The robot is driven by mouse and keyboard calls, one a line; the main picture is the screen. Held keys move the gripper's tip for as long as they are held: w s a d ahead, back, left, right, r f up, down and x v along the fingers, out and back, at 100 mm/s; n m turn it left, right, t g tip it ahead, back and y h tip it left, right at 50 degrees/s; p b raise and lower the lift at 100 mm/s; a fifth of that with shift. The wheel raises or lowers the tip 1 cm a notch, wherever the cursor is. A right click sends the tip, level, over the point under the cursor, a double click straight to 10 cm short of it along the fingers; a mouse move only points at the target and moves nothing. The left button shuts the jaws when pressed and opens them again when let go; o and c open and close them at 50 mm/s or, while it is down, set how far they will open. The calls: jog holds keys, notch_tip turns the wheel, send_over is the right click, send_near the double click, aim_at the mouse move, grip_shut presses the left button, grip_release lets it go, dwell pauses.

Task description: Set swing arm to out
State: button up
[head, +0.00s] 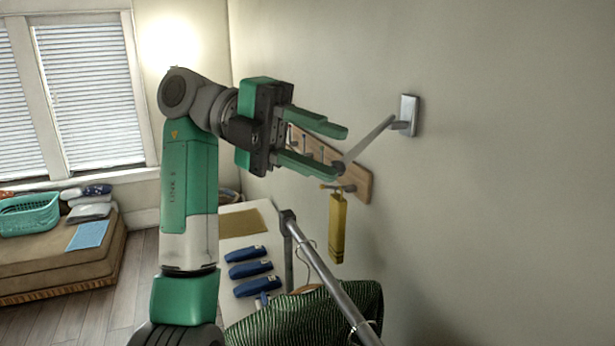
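The swing arm (370,140) is a thin grey metal bar. It joins a small silver wall plate (410,114) on the right wall and slants down and left from it. Its far end is close to the tip of my gripper's lower finger; I cannot tell whether they touch. My gripper (342,150) has green fingers, spread apart and pointing right toward the wall. I see nothing held between them.
Behind the fingers a wooden peg rail (357,183) is on the wall, with a yellow item (338,228) hanging below. A metal rail (330,280) with a striped green garment (285,322) stands in front. A table (233,209) holds blue bundles (250,269).

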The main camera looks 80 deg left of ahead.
jog(key=shift+s+d, duration=0.4)
jog(key=shift+d, duration=0.2)
jog(key=shift+s+d, duration=0.35)
jog(key=shift+d, duration=0.25)
jog(key=w+a+f+n+t+y+b, duration=0.2)
jog(key=a+f+n+t+y+b, duration=0.15)
jog(key=a, duration=0.35)
jog(key=w+a+f+n+t+y+b, duration=0.1)
jog(key=a+f+n+t+y+b, duration=0.15)
jog(key=a+t+b, duration=0.35)
jog(key=w+r+g+p, duration=0.1)
jog(key=w+g+p, duration=0.1)
jog(key=w, duration=0.5)
jog(key=shift+w+d+r, duration=0.25)
jog(key=shift+w+r, duration=0.05)
jog(key=shift+r, duration=0.05)
grip_shut()
jog(key=shift+r, duration=0.1)
